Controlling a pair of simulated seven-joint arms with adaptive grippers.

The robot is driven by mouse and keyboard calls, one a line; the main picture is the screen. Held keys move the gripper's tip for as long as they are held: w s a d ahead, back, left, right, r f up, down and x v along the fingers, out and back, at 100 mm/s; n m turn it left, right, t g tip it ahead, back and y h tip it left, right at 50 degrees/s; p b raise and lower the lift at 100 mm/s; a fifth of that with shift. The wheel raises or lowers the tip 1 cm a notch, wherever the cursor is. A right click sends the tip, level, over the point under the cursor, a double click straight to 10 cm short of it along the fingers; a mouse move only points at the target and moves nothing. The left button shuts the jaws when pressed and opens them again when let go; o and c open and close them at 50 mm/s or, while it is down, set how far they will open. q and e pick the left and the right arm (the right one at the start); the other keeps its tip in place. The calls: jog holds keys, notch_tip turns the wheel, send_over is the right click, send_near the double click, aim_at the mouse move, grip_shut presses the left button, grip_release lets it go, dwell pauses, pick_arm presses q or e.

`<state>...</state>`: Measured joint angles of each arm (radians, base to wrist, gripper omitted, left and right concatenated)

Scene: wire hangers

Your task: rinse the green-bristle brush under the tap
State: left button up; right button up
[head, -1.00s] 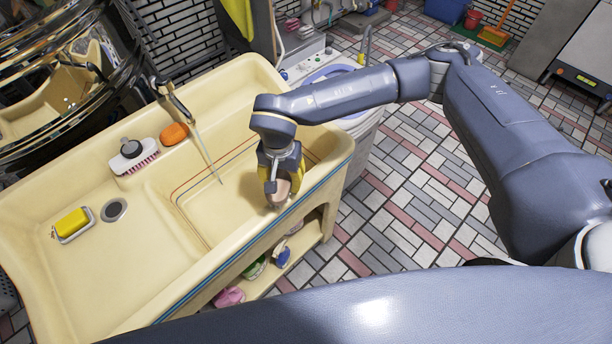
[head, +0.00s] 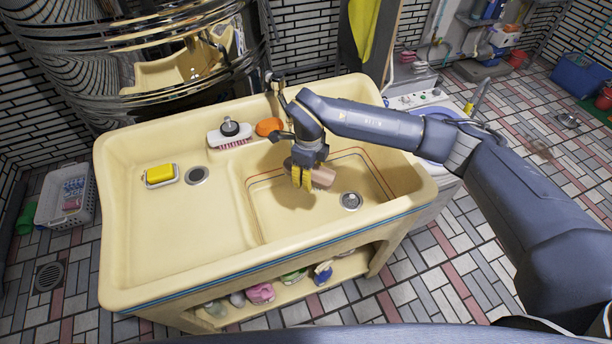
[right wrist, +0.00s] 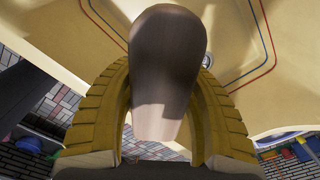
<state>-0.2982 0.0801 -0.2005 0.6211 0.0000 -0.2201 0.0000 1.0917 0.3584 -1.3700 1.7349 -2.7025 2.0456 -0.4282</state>
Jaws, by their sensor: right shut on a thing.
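My right gripper (head: 302,178) has yellow fingers shut on a brown-backed brush (head: 322,177). It holds the brush above the recessed right basin of the sink (head: 165,245). In the right wrist view the smooth rounded brush back (right wrist: 168,60) lies between the yellow fingers of my right gripper (right wrist: 165,105). The bristles face away, so I cannot tell their colour. The tap (head: 277,84) is at the sink's back edge, partly hidden behind my right wrist. I cannot make out the water stream now or tell whether it touches the brush. My left gripper is not in view.
A white brush with pink bristles (head: 229,137) and an orange soap-like block (head: 269,126) lie on the back ledge. A yellow sponge (head: 160,173) sits in a holder on the left. A drain (head: 351,201) is right of the held brush. The left basin is mostly clear.

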jog(key=w+f, duration=0.2)
jog(key=w, duration=1.2)
jog(key=shift+f, duration=0.35)
dwell(0.3)
jog(key=shift+s, duration=0.1)
dwell(0.6)
jog(key=s, duration=0.7)
jog(key=shift+s, duration=0.4)
dwell(0.3)
dwell(1.2)
jog(key=shift+s+r, duration=1)
jog(key=shift+s, duration=0.25)
jog(key=shift+s+r, duration=1)
jog(key=shift+s, duration=0.25)
